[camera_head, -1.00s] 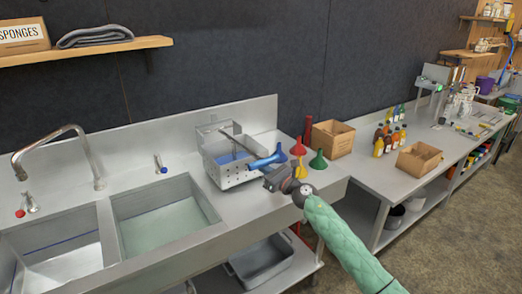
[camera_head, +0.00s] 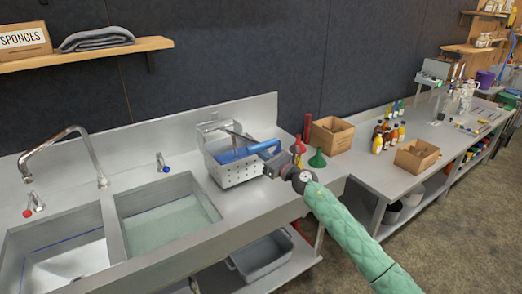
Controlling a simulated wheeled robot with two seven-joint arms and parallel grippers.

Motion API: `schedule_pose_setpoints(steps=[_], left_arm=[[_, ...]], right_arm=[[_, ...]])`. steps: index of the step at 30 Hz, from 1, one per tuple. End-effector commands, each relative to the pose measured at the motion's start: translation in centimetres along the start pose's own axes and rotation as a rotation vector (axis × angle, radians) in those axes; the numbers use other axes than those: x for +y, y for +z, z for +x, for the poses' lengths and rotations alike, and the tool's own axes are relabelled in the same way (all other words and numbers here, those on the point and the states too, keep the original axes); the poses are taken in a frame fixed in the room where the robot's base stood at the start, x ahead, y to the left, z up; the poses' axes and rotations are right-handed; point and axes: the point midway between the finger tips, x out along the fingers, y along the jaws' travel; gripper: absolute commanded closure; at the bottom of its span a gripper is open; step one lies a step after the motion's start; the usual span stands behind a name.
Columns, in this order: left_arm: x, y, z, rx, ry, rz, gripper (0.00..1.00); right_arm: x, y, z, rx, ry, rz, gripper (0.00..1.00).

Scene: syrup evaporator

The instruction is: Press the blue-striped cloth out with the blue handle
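The press is a perforated metal box (camera_head: 238,174) on the counter to the right of the sinks. A metal lever on it ends in a blue handle (camera_head: 263,147), which points right and sits just above the box's rim. Blue material (camera_head: 228,157) shows inside the box. It may be the blue-striped cloth, but its stripes are too small to make out. My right gripper (camera_head: 274,163) is at the handle, just below its right part. Its fingers are dark and small here, so I cannot tell whether they close around the handle. My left gripper is not in view.
Two sink basins (camera_head: 115,235) with a tall faucet (camera_head: 88,143) lie to the left. A green funnel (camera_head: 317,159) and a red funnel (camera_head: 298,146) stand close behind my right gripper. A cardboard box (camera_head: 331,136) and several bottles stand farther right. The counter front beside the press is clear.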

Motion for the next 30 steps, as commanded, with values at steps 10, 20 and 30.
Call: schedule_pose_setpoints(steps=[10,20,30], left_arm=[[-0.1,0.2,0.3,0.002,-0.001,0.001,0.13],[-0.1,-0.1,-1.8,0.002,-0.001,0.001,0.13],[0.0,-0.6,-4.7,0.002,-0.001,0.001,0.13]], right_arm=[[0.0,0.2,0.1,-0.001,0.0,-0.001,1.0],[-0.1,2.9,1.2,-0.001,0.001,-0.002,1.0],[-0.4,6.9,3.0,0.0,0.001,-0.002,1.0]])
